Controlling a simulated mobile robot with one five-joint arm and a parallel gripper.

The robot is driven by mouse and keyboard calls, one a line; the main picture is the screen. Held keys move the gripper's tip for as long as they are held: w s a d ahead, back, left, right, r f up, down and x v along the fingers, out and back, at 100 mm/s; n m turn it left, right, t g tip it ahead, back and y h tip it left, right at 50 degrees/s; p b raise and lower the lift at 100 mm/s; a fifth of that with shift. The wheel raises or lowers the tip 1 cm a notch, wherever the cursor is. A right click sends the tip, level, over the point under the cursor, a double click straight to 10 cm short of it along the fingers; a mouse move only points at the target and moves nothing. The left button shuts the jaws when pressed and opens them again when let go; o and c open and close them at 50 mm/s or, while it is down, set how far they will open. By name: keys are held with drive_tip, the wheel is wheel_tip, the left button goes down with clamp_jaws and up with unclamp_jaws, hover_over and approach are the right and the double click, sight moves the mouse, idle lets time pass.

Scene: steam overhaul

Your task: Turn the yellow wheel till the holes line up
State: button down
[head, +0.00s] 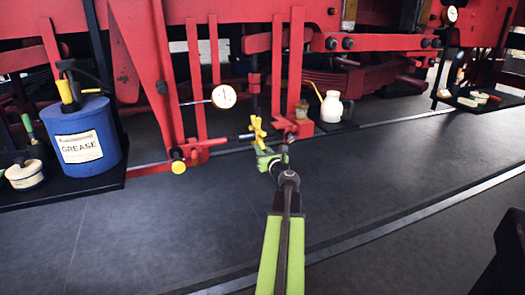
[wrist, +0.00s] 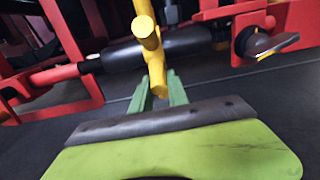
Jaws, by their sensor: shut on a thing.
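The yellow wheel (head: 257,128) shows in the head view as a small hub with several spokes, at the lower front of the red frame. My gripper (head: 263,152) reaches it from below. In the wrist view the green fingers of my gripper (wrist: 159,88) are on both sides of the lower yellow spoke (wrist: 158,68) and shut on it. Another yellow arm of the wheel (wrist: 145,27) points toward the camera. A dark round sleeve with a rod (wrist: 112,63) runs sideways behind the wheel. I cannot make out the holes in either view.
A round white gauge (head: 224,96) and a yellow-ended knob (head: 178,167) are left of the wheel. A blue grease drum (head: 82,138) stands at the far left, and a cream can (head: 331,107) to the right. The dark floor (head: 390,150) at right is clear.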

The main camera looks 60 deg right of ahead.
drive_tip(key=shift+w+d+f+b, duration=0.2)
drive_tip(key=shift+f+b, duration=0.15)
drive_tip(key=shift+w+d+f+b, duration=0.15)
drive_tip(key=shift+f+b, duration=0.15)
drive_tip(key=shift+f, duration=0.05)
drive_tip(key=shift+w+f, duration=0.1)
drive_tip(key=shift+f, duration=0.1)
drive_tip(key=c, duration=1.2)
unclamp_jaws()
drive_tip(key=shift+d, duration=0.1)
drive_tip(key=shift+c, duration=0.2)
drive_tip(key=v, duration=0.6)
drive_tip(key=shift+r, duration=0.1)
